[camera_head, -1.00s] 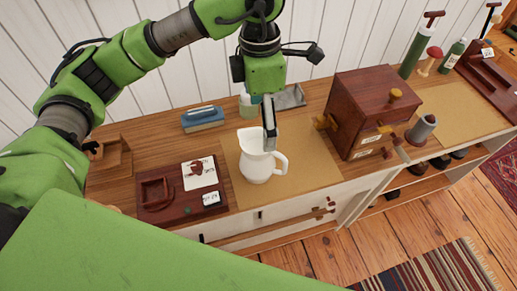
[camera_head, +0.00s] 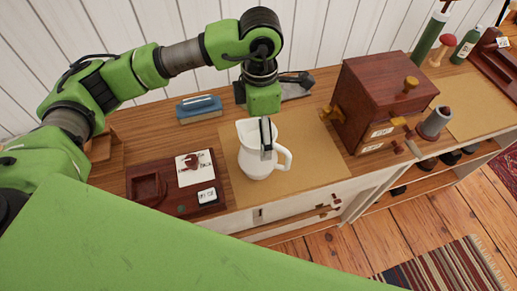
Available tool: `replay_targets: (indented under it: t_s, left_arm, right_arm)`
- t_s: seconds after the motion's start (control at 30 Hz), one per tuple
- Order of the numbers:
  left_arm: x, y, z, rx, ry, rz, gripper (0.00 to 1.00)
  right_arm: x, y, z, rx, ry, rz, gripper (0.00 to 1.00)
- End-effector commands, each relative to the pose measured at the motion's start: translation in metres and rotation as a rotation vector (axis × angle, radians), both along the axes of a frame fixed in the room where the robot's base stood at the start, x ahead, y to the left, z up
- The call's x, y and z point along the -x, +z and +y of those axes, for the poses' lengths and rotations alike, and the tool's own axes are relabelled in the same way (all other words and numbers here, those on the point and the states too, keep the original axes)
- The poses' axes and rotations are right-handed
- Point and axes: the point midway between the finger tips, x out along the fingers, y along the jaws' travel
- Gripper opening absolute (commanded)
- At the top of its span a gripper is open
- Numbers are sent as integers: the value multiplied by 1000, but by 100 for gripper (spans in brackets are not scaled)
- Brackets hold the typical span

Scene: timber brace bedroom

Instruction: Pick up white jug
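The white jug (camera_head: 254,163) stands upright on a tan mat (camera_head: 315,150) on the wooden counter, its handle to the right. My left gripper (camera_head: 267,150) points down at the jug, its fingers overlapping the rim on the handle side. The fingers show nearly edge-on, so I cannot tell how far apart they are or whether they touch the jug. My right gripper is not in view.
A dark red wooden cabinet (camera_head: 375,98) with brass-coloured knobs stands right of the mat. A reddish tray with cards (camera_head: 170,205) lies to the left. A blue block-like object (camera_head: 199,110) is behind. A grey cylinder (camera_head: 435,123) sits at the right front.

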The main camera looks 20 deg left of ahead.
Motion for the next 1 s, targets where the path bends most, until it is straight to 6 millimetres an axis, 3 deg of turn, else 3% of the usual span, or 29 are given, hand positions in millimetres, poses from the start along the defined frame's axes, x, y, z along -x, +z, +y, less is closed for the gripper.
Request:
replay_targets:
  t_s: [0.27, 0.53, 0.8, 0.87, 1.0]
  left_arm:
    - [2, -21, 2, -1, 1, 4, 86]
    - [4, -59, 3, -1, 1, 3, 86]
    - [3, -64, 2, 0, -1, -1, 86]
    - [3, -64, 2, 0, -1, -1, 75]
    - [3, -64, 2, 0, -1, -1, 39]
  right_arm:
    - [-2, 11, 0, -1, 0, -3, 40]
    - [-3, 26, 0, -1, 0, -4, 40]
    - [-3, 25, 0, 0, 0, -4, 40]
    - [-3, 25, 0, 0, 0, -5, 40]
    - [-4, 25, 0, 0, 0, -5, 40]
